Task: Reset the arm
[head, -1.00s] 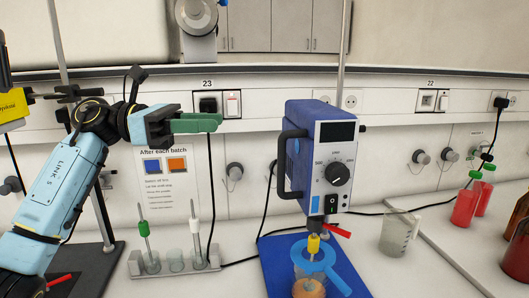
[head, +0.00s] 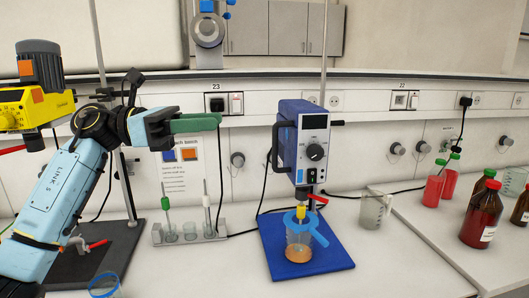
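My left arm comes in from the left, and its gripper (head: 208,123) is up in front of the wall, above the small rack (head: 190,238). Its green fingers point right and are seen from the side, so the gap between them cannot be judged. Nothing clearly shows held in them. The gripper is left of the blue stirrer (head: 302,140) and apart from it. My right gripper is not in view.
The blue stirrer stands over a beaker of orange liquid (head: 299,254) on a blue base (head: 335,257). A yellow stirrer (head: 38,105) is at the left. A clear beaker (head: 373,208), red bottles (head: 434,188) and brown bottles (head: 482,214) stand to the right. The front middle bench is clear.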

